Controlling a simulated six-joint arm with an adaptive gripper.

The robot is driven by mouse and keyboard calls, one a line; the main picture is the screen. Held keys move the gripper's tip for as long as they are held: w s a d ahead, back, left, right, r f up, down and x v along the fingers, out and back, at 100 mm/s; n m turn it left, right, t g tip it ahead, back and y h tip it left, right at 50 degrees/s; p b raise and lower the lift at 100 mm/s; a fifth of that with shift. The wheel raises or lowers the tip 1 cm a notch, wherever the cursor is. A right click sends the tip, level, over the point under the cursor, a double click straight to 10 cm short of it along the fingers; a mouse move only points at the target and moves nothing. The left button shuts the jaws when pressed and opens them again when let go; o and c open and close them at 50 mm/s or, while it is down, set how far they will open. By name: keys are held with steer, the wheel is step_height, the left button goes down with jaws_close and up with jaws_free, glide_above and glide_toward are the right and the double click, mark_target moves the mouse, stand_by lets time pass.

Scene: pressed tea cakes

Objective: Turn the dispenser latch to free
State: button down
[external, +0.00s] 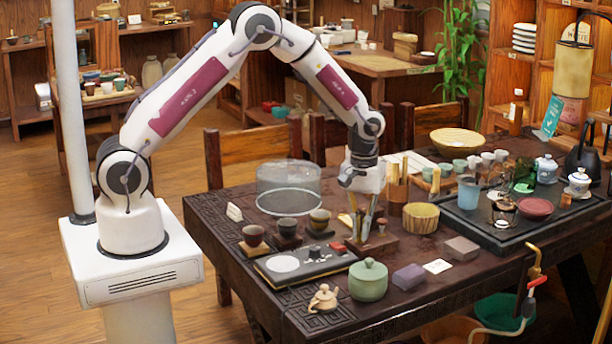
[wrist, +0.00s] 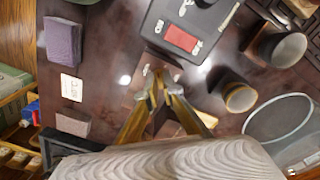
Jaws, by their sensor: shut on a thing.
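My gripper (external: 362,212) reaches down to the table's front middle. Its two brass-coloured fingers also show in the wrist view (wrist: 155,92), converging on a small pale metallic piece, which looks like the dispenser latch (wrist: 147,70). The fingers are shut on that piece, mostly hiding it; its turned position cannot be told. It sits at a small reddish-brown wooden block (wrist: 168,62), which also shows in the external view (external: 378,247) beneath the fingers. A pale wood-grained shape fills the bottom of the wrist view.
Close by are a black panel (external: 275,275) with a red patch (wrist: 181,38), dark cups (external: 287,229), a green lidded jar (external: 368,281), a purple block (external: 409,277) and a glass cylinder (external: 290,187). Wooden tool holders (external: 397,195) stand right behind. A tea tray (external: 500,238) fills the right.

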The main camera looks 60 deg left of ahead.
steer(key=m, duration=0.7)
steer(key=shift+w, duration=0.1)
stand_by(0.4)
steer(key=c, duration=2.2)
jaws_free()
steer(key=shift+r, duration=0.1)
steer(key=shift+r, duration=3.7)
steer(key=shift+m, duration=0.3)
